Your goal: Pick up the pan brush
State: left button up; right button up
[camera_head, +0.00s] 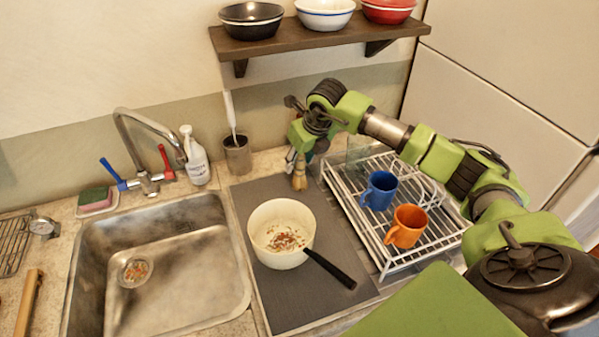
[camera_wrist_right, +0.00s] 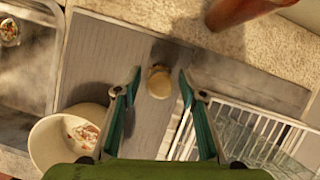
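The pan brush (camera_head: 299,180), a small light-wooden piece, stands on the grey mat below my right gripper (camera_head: 298,157) in the head view. In the right wrist view its round pale top (camera_wrist_right: 159,83) shows between the two teal fingers. My right gripper (camera_wrist_right: 160,73) is open, with a finger on each side of the brush and visible gaps to it. The gripper points down and hides the upper part of the brush in the head view. My left gripper is in neither view.
A cream pan (camera_head: 282,233) with food bits sits on the mat (camera_head: 335,285). A white dish rack (camera_head: 440,232) with a blue mug (camera_head: 379,190) and an orange mug (camera_head: 406,226) stands right. A metal cup (camera_head: 237,156) holds a white-handled brush. A shelf (camera_head: 320,37) hangs above.

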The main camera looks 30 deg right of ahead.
grip_shut()
jog(key=shift+w+r+b, duration=0.1)
jog(key=shift+r+b, duration=0.45)
jog(key=s+a+r+b, duration=0.5)
jog(key=s+a+r, duration=0.4)
jog(key=r, duration=0.3)
jog(key=shift+s+a, duration=0.2)
jog(key=shift+s, duration=0.6)
